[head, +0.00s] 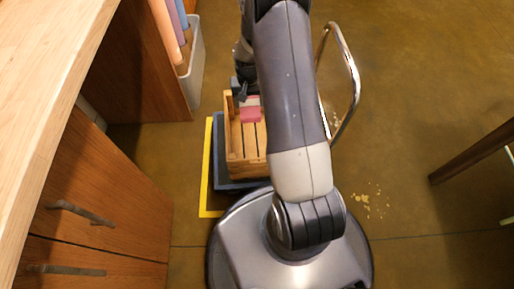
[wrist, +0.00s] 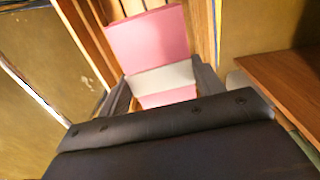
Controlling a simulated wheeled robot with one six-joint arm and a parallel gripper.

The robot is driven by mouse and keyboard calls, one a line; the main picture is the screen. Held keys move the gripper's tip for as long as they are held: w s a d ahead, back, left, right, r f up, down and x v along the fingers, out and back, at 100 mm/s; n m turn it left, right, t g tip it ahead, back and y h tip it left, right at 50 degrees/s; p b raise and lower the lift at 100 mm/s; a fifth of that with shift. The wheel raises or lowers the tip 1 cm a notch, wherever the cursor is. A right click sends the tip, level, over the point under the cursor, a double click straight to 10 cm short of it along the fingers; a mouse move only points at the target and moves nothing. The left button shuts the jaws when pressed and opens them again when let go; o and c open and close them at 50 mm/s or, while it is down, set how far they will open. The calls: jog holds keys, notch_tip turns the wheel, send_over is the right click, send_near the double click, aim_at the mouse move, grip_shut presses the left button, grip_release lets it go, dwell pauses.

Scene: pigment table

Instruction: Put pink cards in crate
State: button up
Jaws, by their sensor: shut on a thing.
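A pink card stack with a pale band (wrist: 148,40) is between my gripper's fingers (wrist: 160,88) in the wrist view. My gripper (head: 246,98) is shut on it. In the head view the pink cards (head: 250,115) show over the far part of the wooden slatted crate (head: 234,170). The slats of the crate (wrist: 88,35) show behind the cards in the wrist view. I cannot tell whether the cards touch the crate's floor. My arm hides the crate's right side in the head view.
The crate stands on a dark blue-grey base (head: 221,150) inside a yellow floor marking (head: 208,165). A wooden cabinet (head: 95,215) is at left. A pale bin (head: 193,65) with coloured rolls stands behind. A curved metal tube (head: 350,70) is right of my arm; open floor lies beyond.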

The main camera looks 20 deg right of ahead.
jog(key=b, duration=0.7)
send_over(257, 143)
notch_tip(257, 143, down, 17)
notch_tip(257, 143, down, 10)
jog(key=b, duration=0.4)
jog(key=shift+r, duration=0.1)
jog(key=shift+f+b, duration=0.25)
jog(key=shift+b, duration=0.05)
jog(key=o, duration=1.1)
jog(key=shift+r, duration=0.1)
jog(key=shift+r, duration=0.1)
notch_tip(257, 143, up, 12)
jog(key=p, duration=0.5)
jog(key=shift+p, duration=0.3)
